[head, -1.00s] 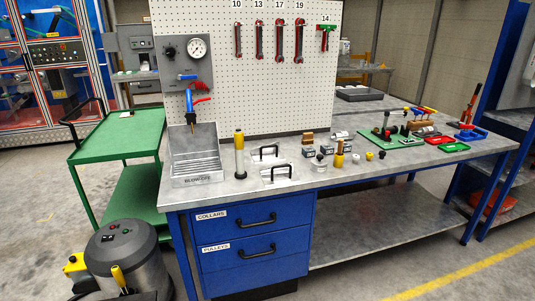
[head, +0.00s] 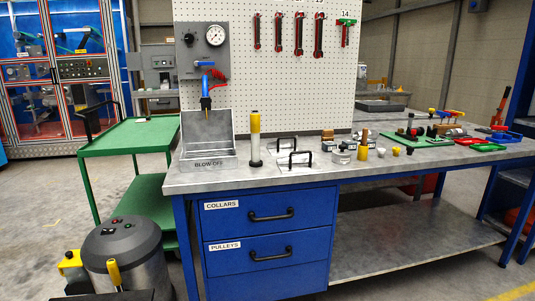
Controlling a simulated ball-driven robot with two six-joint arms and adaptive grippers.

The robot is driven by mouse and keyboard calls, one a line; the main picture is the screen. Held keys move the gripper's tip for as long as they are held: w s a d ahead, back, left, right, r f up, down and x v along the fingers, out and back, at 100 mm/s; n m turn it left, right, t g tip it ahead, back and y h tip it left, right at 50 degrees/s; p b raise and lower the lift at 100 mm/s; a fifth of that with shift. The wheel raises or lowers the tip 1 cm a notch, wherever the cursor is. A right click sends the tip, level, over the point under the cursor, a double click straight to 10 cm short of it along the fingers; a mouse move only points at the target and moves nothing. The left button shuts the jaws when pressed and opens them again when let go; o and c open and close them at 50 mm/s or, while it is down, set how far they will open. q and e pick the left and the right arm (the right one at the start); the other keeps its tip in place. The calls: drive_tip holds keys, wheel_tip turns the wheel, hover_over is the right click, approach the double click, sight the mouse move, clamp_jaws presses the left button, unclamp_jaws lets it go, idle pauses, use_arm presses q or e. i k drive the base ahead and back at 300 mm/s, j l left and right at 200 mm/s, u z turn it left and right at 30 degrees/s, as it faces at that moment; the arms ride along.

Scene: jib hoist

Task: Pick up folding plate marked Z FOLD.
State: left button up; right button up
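Two flat pale plates with black bar handles lie on the workbench (head: 215,180), right of the yellow-topped cylinder. The rear plate's handle (head: 285,137) and the front plate's handle (head: 300,152) stand upright. The front plate (head: 292,168) lies near the bench's front edge. I can read no marking on either plate, so I cannot tell which one, if any, says Z FOLD. Neither of my grippers is in view.
A BLOW-OFF tray (head: 209,163) and a yellow-topped cylinder (head: 254,140) stand left of the plates. Small blocks and brass parts (head: 363,146) stand to the right. Blue drawers (head: 268,230) are below. A green cart (head: 130,135) and a grey drum (head: 122,250) stand left.

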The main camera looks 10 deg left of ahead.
sight(286, 145)
drive_tip(key=i+l+u, duration=0.1)
drive_tip(key=u, duration=0.35)
drive_tip(key=i+l+u, duration=0.1)
drive_tip(key=u, duration=0.3)
drive_tip(key=l+u, duration=0.2)
drive_tip(key=u, duration=0.25)
drive_tip(key=l+u, duration=0.2)
drive_tip(key=u, duration=0.2)
drive_tip(key=i, duration=0.05)
